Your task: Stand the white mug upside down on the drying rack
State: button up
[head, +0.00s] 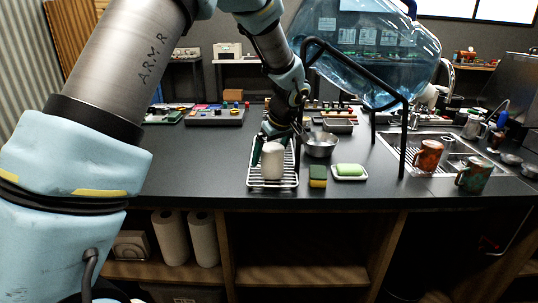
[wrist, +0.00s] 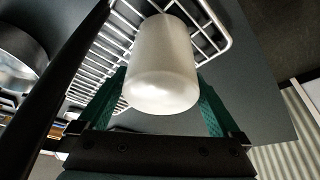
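The white mug (head: 273,162) is at the wire drying rack (head: 256,184), near the rack's front. Its closed base faces up in the head view and towards the camera in the wrist view (wrist: 162,65), so it is upside down. No handle shows. The rack bars also show behind it in the wrist view (wrist: 107,55). My gripper (head: 270,146) is at the mug, with green fingers on either side of it in the wrist view (wrist: 162,88). I cannot tell whether the fingers press on the mug. The contact between rim and rack is hidden.
A metal bowl (head: 320,144), a sponge (head: 318,177) and a green soap on a white dish (head: 349,171) are right of the rack. A black frame (head: 404,140) holds a large water bottle (head: 365,50). Two patterned mugs (head: 428,155) stand by the sink.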

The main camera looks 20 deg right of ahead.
jog(key=b+v, duration=0.3)
jog(key=v, duration=0.7)
jog(key=shift+s+r, duration=0.2)
jog(key=shift+r, duration=0.2)
jog(key=s+a+f+m+g, duration=0.1)
jog(key=a+f, duration=0.3)
jog(key=a, duration=1)
jog(key=a+f+m+g, duration=0.2)
jog(key=a+f, duration=0.2)
jog(key=a, duration=0.9)
jog(key=s+a+f+h, duration=0.1)
jog(key=s+a+f, duration=0.2)
jog(key=s+a, duration=0.4)
jog(key=a, duration=0.3)
jog(key=shift+s+m, duration=0.25)
jog(key=shift+m, duration=0.15)
jog(key=shift+a, duration=0.15)
